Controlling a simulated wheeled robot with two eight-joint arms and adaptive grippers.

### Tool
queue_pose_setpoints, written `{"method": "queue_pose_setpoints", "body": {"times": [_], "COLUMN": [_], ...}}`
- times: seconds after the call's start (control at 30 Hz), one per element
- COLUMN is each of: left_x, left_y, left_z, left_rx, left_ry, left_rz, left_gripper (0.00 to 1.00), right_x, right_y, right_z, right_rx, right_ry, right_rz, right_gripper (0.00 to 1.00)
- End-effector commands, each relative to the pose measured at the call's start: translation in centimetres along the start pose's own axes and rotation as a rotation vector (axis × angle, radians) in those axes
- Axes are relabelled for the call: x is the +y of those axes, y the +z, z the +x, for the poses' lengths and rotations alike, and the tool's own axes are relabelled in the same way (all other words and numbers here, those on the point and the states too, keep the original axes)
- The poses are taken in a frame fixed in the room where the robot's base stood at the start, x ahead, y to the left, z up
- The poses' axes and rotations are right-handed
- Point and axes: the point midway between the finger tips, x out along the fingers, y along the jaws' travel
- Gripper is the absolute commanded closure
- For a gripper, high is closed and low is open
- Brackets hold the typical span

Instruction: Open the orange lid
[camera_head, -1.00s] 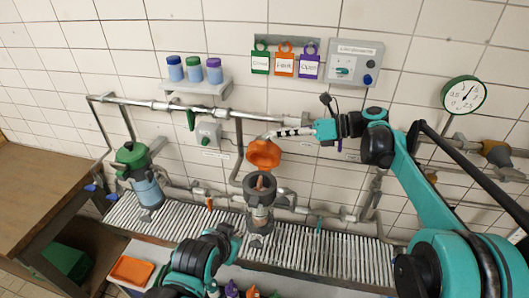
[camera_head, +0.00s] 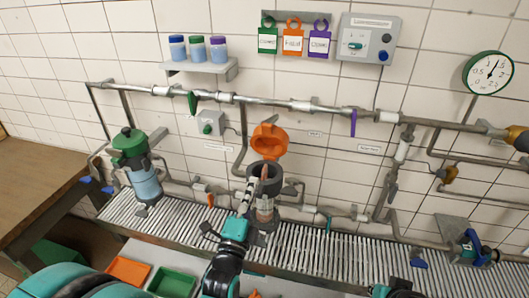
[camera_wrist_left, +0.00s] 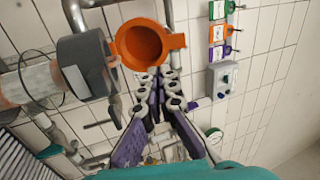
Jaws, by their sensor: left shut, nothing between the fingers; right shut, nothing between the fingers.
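The orange lid (camera_head: 269,141) stands tilted up behind the mouth of a grey pot (camera_head: 264,178), its hollow inside facing me. The pot's mouth is uncovered and a brownish thing shows in it. The left wrist view shows the lid (camera_wrist_left: 140,46) beside the grey pot (camera_wrist_left: 85,64). My left gripper (camera_head: 251,184) is shut and empty at the pot's left front side, with its fingers upward. In the left wrist view its fingers (camera_wrist_left: 160,80) are together just below the lid; I cannot tell whether they touch it.
A pipe (camera_head: 300,105) runs along the tiled wall, with a purple handle (camera_head: 353,123) and a green handle (camera_head: 192,102). A green-topped canister (camera_head: 130,150) stands left on the grating (camera_head: 330,248). Orange (camera_head: 128,270) and green (camera_head: 173,283) trays lie in front.

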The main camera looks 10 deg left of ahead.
Motion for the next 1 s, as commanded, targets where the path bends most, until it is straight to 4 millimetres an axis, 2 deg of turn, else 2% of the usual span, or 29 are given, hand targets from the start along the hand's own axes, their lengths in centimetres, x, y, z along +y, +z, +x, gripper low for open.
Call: {"method": "queue_pose_setpoints", "body": {"times": [0.1,0.27,0.7,0.9,1.0], "left_x": [-0.2,-0.4,-0.7,-0.7,-0.8], "left_y": [0.1,0.1,0.1,0.1,0.1], "left_z": [-0.1,1.1,10.1,12.8,13.4], "left_rx": [-0.002,-0.003,-0.003,-0.003,-0.003], "left_ry": [-0.036,-0.041,-0.039,-0.038,-0.038], "left_rz": [0.043,0.052,0.050,0.049,0.049], "left_gripper": [1.00,1.00,1.00,1.00,1.00], "right_x": [1.0,1.1,1.1,1.1,1.1], "right_y": [1.1,0.9,0.8,0.9,1.0], "right_z": [0.4,0.2,0.0,0.2,0.2], "right_rx": [0.019,0.022,0.020,0.020,0.020], "right_ry": [0.033,0.039,0.037,0.037,0.037], "right_rz": [-0.084,-0.100,-0.096,-0.095,-0.095], "right_gripper": [1.00,1.00,1.00,1.00,1.00]}}
